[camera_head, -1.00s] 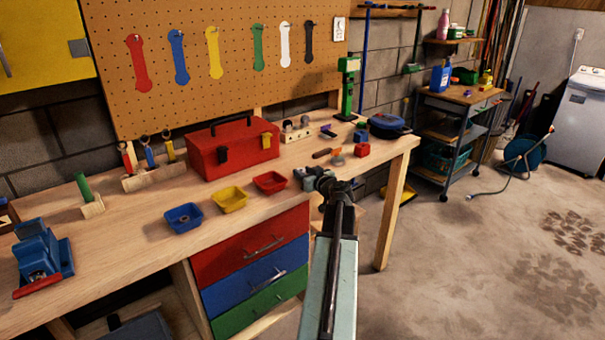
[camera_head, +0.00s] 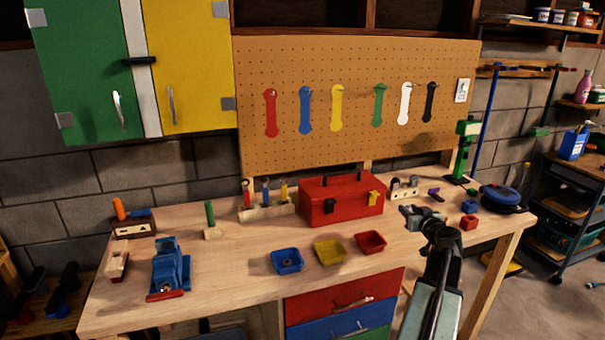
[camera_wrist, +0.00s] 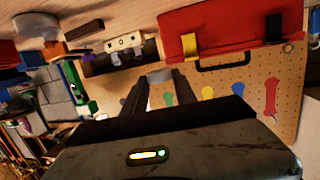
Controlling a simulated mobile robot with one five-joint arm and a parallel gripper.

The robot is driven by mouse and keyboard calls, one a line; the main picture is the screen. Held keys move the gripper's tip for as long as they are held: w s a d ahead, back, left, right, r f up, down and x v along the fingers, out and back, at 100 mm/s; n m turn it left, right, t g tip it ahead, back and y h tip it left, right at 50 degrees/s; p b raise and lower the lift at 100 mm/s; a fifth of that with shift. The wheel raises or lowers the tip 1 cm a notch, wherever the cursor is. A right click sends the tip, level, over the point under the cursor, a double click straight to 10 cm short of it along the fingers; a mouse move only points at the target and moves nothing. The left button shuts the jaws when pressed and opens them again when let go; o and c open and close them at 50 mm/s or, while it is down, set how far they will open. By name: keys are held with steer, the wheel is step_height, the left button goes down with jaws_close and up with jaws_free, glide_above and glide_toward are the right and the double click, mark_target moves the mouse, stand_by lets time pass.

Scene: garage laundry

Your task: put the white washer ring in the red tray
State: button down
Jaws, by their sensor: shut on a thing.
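The red tray (camera_head: 370,243) is a small open tray on the workbench, right of the yellow tray. My gripper (camera_head: 411,213) is above the bench, to the right of the red tray in the head view. In the wrist view my gripper (camera_wrist: 160,84) is shut on a pale grey-white piece (camera_wrist: 160,74) at its fingertips, which looks like the white washer ring. Its hole cannot be made out. In the head view the ring is too small to tell from the gripper.
A yellow tray (camera_head: 330,253) and a blue tray (camera_head: 287,261) with a small dark thing in it stand left of the red tray. A red toolbox (camera_head: 342,200) stands behind them. A red block (camera_head: 468,222) and blue block (camera_head: 470,206) lie at the right.

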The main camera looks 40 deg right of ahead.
mark_target(404, 242)
step_height(404, 242, down, 12)
steer(key=b, duration=1.3)
steer(key=c, duration=1)
jaws_free()
steer(key=shift+r, duration=0.15)
steer(key=shift+s, duration=0.1)
steer(key=p+v, duration=0.1)
steer(key=v, duration=0.6)
steer(key=shift+s+a, duration=0.15)
steer(key=shift+s, duration=0.25)
